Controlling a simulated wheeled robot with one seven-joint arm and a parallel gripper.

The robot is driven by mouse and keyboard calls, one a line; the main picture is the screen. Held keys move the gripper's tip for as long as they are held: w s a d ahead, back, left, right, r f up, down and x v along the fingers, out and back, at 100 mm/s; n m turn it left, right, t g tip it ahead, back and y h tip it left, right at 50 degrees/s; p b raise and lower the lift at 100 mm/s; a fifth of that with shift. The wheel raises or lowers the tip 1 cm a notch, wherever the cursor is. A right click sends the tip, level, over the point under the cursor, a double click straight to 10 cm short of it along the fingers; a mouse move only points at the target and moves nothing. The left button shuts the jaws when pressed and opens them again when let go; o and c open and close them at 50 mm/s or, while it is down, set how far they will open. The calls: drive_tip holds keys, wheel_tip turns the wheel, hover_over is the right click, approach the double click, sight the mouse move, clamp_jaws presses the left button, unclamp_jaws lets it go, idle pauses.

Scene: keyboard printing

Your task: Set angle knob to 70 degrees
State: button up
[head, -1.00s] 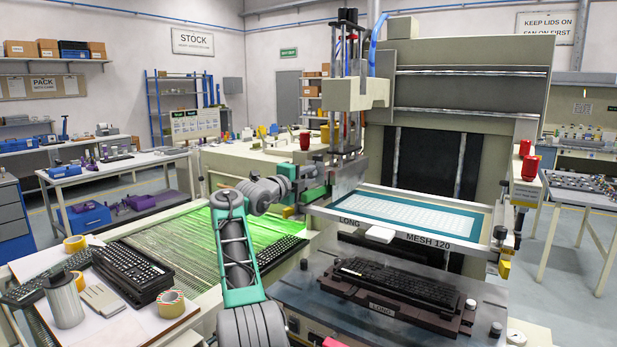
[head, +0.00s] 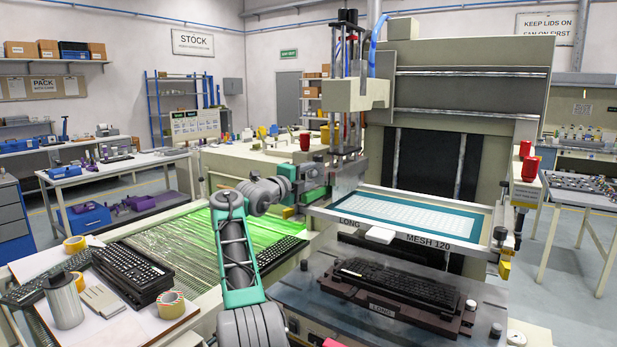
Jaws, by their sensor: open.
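The screen-printing press (head: 447,85) stands in the middle and right. The angle knob cannot be made out in this view. My gripper (head: 311,187) is at the end of my arm, beside the press's column and the left end of the screen frame. Its fingers are small and partly hidden, and no held thing shows. I cannot tell whether it touches the press.
The screen frame (head: 408,236), marked LONG and MESH 120, hangs above a black keyboard (head: 398,282) on a dark fixture. A green-lit bed (head: 190,240) lies left of my arm. Keyboards, tape rolls and a can (head: 64,300) crowd the left table.

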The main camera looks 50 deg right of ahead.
drive_tip(key=shift+a+f+b, duration=0.1)
drive_tip(key=shift+a+b, duration=0.1)
drive_tip(key=shift+b, duration=0.1)
drive_tip(key=a+b, duration=0.5)
drive_tip(key=a, duration=0.2)
drive_tip(key=shift+s+a, duration=0.2)
drive_tip(key=shift+s, duration=0.15)
drive_tip(key=shift+w, duration=0.1)
